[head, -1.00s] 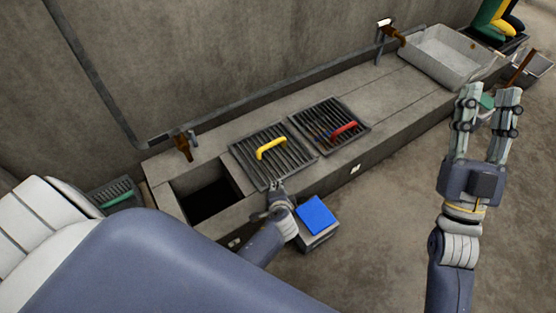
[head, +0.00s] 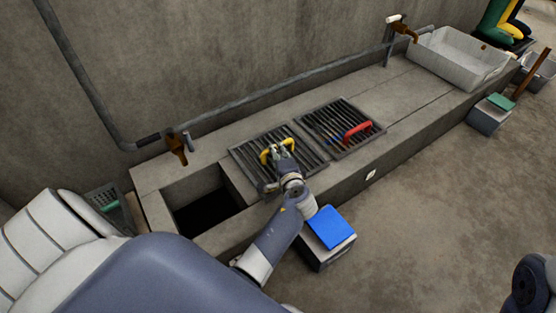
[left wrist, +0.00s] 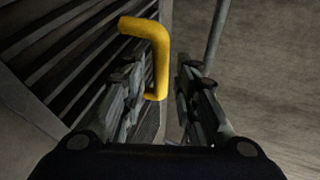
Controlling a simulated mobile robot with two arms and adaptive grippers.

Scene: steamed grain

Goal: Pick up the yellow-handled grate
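The yellow-handled grate (head: 250,166) lies flat on the concrete bench, right of a dark square opening. Its yellow handle (head: 265,156) stands up from the bars and is partly covered by my left gripper (head: 281,150). In the left wrist view, the yellow handle (left wrist: 158,65) reaches between the two spread fingertips of my left gripper (left wrist: 160,78). The fingers look open, with gaps beside the handle. Only a bit of my right arm shows at the lower right corner of the head view; its gripper is out of view.
A second grate with a red handle (head: 352,133) lies close on the right. The dark opening (head: 205,208) is on the left. A box with a blue top (head: 329,227) stands on the floor in front. A pipe (head: 290,92) and brown tap (head: 176,147) are behind. A basin (head: 455,62) is far right.

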